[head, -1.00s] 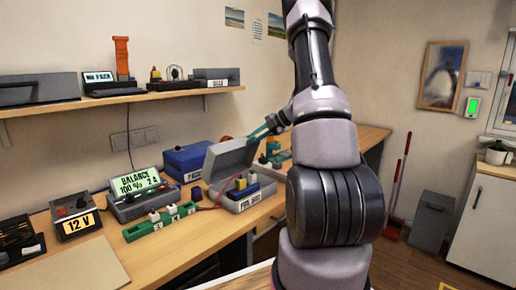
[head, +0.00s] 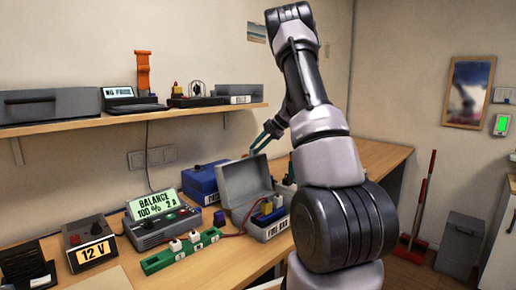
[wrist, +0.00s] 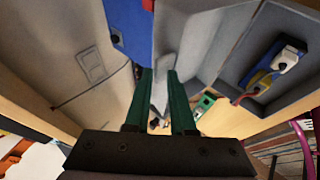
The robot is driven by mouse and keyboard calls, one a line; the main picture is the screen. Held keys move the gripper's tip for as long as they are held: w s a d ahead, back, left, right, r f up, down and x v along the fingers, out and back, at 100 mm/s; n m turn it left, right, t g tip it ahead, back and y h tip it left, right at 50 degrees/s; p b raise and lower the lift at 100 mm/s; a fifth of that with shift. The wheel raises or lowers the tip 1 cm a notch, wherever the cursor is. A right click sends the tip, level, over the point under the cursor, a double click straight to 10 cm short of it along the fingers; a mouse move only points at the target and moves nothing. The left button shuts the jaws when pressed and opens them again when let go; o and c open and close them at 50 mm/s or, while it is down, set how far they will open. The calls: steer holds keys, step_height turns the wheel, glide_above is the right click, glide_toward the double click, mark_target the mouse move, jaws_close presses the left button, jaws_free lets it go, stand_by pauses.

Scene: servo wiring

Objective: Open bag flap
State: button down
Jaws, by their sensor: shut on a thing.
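The grey bag, a box-like case labelled "FIRE BAG" (head: 268,229), stands on the bench. Its flap (head: 243,184) is raised, standing steeply at the back. Blue and yellow plugs with a red wire sit inside; they also show in the wrist view (wrist: 272,68). My gripper (head: 262,143) is at the flap's upper edge, its green fingers coming from the upper right. In the wrist view the fingers (wrist: 161,88) are close together on either side of a grey part of the flap (wrist: 162,62). The exact contact is partly hidden.
A blue case (head: 201,181) stands just behind the bag. A balance charger (head: 157,217), a green connector strip (head: 180,252) and a 12 V supply (head: 88,246) are to the left. A shelf (head: 120,115) runs above.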

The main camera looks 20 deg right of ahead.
steer(key=shift+w+a+f, duration=0.1)
steer(key=shift+w, duration=0.05)
stand_by(0.3)
steer(key=c, duration=1)
jaws_free()
steer(key=v, duration=1.1)
steer(key=shift+w, duration=0.1)
steer(key=shift+a, duration=0.1)
steer(key=s+a+r+n+h, duration=0.1)
steer(key=s+a+r+n, duration=0.6)
steer(key=n, duration=0.4)
steer(key=s+a+r+n+h, duration=0.1)
steer(key=s+a+r+n, duration=0.3)
steer(key=s+a+n, duration=0.5)
steer(key=s+a+n+h, duration=0.1)
steer(key=s+a+n, duration=0.1)
steer(key=s+n, duration=0.3)
steer(key=s+a+n+t+h, duration=0.1)
steer(key=s+a+n, duration=0.1)
steer(key=s+n, duration=0.4)
steer(key=s+a+n+t, duration=0.1)
steer(key=s+a+n, duration=0.2)
steer(key=n, duration=1)
steer(key=shift+s+a+f+n+h, duration=0.1)
steer(key=shift+s+f+n+h, duration=0.1)
steer(key=shift+s, duration=0.55)
steer(key=shift+s+f+n+h, duration=0.1)
steer(key=shift+s+f+h, duration=0.1)
steer(key=shift+s, duration=0.6)
